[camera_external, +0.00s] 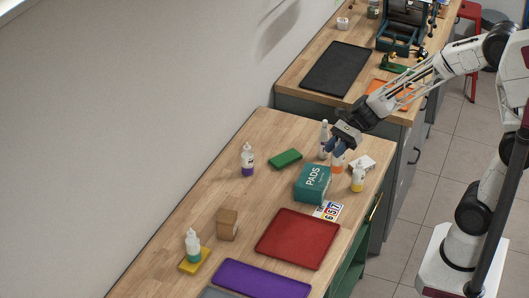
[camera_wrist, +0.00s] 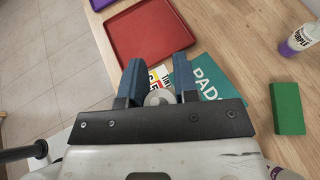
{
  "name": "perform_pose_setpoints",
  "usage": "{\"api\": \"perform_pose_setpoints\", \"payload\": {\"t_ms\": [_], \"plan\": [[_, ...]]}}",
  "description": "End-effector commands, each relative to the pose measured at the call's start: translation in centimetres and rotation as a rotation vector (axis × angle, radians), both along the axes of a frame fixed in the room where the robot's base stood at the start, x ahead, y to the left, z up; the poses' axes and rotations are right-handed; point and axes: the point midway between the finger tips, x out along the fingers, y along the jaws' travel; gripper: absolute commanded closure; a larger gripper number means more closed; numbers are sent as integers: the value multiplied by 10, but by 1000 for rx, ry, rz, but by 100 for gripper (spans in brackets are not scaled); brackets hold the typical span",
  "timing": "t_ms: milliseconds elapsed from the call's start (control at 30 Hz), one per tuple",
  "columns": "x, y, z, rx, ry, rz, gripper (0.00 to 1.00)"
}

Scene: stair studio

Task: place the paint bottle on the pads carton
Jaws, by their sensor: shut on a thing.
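The pads carton (camera_external: 308,186) is a teal box with white lettering on the wooden table; it also shows in the wrist view (camera_wrist: 207,77), to the right of the fingers. My gripper (camera_external: 338,149) is shut on a paint bottle with an orange part (camera_external: 337,167), just behind and right of the carton in the external view. In the wrist view the bottle's pale round top (camera_wrist: 158,97) sits between the two blue fingers of my gripper (camera_wrist: 158,85). The carton partly hides the bottle's lower end, so I cannot tell whether it touches the table.
A yellow bottle (camera_external: 358,179), a slim white bottle (camera_external: 324,140) and a white block (camera_external: 363,162) are close by. A green block (camera_external: 286,158), purple bottle (camera_external: 248,161), number card (camera_external: 328,211) and red tray (camera_external: 298,239) lie around the carton.

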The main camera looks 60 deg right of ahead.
Motion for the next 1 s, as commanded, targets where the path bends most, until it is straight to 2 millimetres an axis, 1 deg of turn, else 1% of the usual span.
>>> {"api": "perform_pose_setpoints", "payload": {"t_ms": [33,300,500,700,1000], "plan": [[8,1,-1,0,0,1,100],[47,6,-5,0,1,0,100],[70,10,-6,0,0,0,100],[78,11,-7,0,0,0,100],[79,10,-7,0,0,-1,100]]}}
